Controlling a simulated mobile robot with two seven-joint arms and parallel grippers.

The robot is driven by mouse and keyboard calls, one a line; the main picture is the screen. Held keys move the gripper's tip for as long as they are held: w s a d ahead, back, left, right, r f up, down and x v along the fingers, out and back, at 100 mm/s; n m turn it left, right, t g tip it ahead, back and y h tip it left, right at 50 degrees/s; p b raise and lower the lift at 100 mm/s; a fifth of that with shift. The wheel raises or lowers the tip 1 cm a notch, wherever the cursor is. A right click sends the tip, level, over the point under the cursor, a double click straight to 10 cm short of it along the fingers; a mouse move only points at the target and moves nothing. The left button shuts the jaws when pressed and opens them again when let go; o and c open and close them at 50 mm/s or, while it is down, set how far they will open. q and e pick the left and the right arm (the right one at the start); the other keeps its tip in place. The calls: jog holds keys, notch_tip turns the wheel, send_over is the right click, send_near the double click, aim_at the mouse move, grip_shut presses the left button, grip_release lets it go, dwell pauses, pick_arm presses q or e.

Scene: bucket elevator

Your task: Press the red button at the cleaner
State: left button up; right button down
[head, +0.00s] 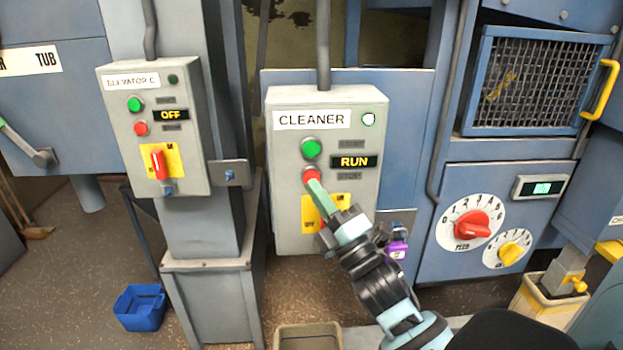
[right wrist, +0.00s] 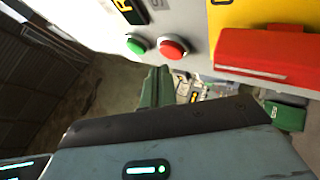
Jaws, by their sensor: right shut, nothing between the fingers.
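The cleaner's control box (head: 372,150) is grey, with a CLEANER label, a lit RUN display (head: 353,162) and a lit white lamp (head: 368,119). Its green button (head: 311,148) sits above the red button (head: 310,175). My right gripper (head: 315,186) is shut and empty, its pale green fingertips overlapping the lower edge of the red button in the head view. In the right wrist view the red button (right wrist: 173,48) shows clear, close beyond the fingertips (right wrist: 157,72). I cannot tell whether they touch it. My left gripper is not in view.
A similar ELEVATOR box (head: 190,130) stands to the left, its display reading OFF. Below the cleaner's buttons is a yellow plate (head: 309,215), partly hidden by my gripper. A purple padlock (head: 398,249) hangs to its right. A blue bin (head: 140,307) stands on the floor.

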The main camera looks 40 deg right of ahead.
dwell(0.8)
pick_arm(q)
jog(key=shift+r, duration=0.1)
pick_arm(e)
jog(key=shift+w+d, duration=0.25)
jog(key=shift+w, duration=0.1)
jog(key=shift+w+d, duration=0.25)
jog(key=shift+w, duration=0.15)
dwell(0.9)
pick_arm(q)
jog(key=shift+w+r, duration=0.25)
pick_arm(e)
jog(key=shift+s+a, duration=0.45)
jog(key=shift+s, duration=0.3)
pick_arm(q)
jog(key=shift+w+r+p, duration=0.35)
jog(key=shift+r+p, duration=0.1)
jog(key=shift+p, duration=0.1)
pick_arm(e)
jog(key=shift+s+a, duration=0.45)
jog(key=shift+s, duration=0.25)
jog(key=shift+s+a, duration=0.45)
jog(key=shift+s, duration=0.3)
jog(key=shift+s+a, duration=0.45)
jog(key=shift+s, duration=0.25)
